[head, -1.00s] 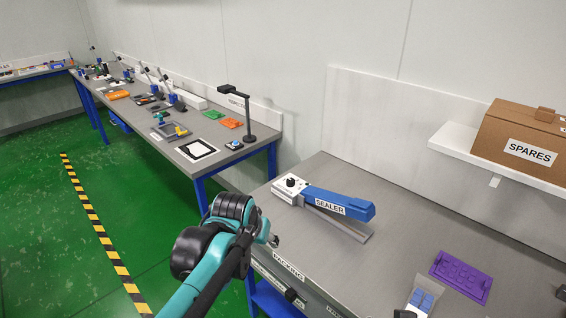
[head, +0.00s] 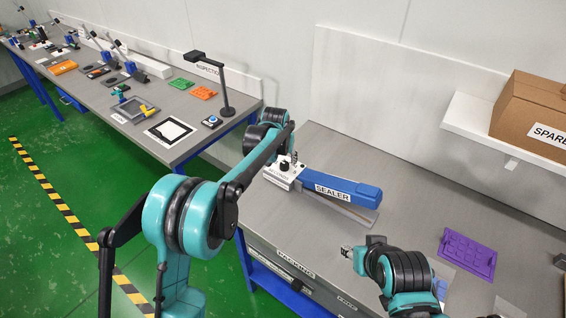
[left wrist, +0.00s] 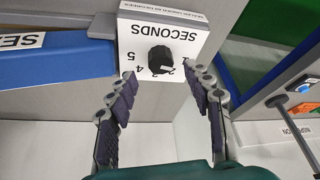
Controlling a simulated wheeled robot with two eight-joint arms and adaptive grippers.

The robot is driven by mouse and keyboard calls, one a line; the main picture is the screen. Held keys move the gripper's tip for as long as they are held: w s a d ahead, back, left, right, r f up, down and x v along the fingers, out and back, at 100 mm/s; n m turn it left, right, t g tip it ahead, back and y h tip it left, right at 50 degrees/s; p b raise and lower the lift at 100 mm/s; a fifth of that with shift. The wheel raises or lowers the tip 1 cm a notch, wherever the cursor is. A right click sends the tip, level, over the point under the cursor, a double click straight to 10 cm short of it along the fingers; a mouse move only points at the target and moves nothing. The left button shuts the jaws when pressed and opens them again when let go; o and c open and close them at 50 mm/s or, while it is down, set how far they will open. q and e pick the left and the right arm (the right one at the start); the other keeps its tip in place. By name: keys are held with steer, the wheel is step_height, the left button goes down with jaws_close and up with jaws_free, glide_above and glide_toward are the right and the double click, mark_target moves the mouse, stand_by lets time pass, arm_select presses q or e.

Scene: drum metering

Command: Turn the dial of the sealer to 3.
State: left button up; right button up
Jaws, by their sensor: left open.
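The blue sealer (head: 340,189) lies on the grey packing bench, its white dial panel at its left end. The black dial (left wrist: 160,60) sits on that panel, marked SECONDS, upside down in the left wrist view; a 5 and a 4 show beside it. Its pointer setting is too unclear to read. In the head view the dial (head: 284,164) is small and close to my left gripper (head: 294,157). In the left wrist view my left gripper (left wrist: 160,74) is open, one finger on each side of the dial, apart from it. My right gripper (head: 347,251) is near the bench front; its jaws are unclear.
A purple tray (head: 468,254) lies on the bench at right. A box marked SPARES (head: 535,115) sits on a wall shelf (head: 480,127). The inspection bench (head: 160,162) with a lamp stand (head: 222,85) is behind left. Bare bench lies between sealer and purple tray.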

mark_target(284, 164)
arm_select(q)
steer(key=x, duration=0.3)
steer(key=shift+w+a+b, duration=0.1)
steer(key=shift+b, duration=0.2)
steer(key=shift+w+f, duration=0.15)
steer(key=shift+f, duration=0.35)
steer(key=c, duration=1.2)
steer(key=shift+o, duration=0.2)
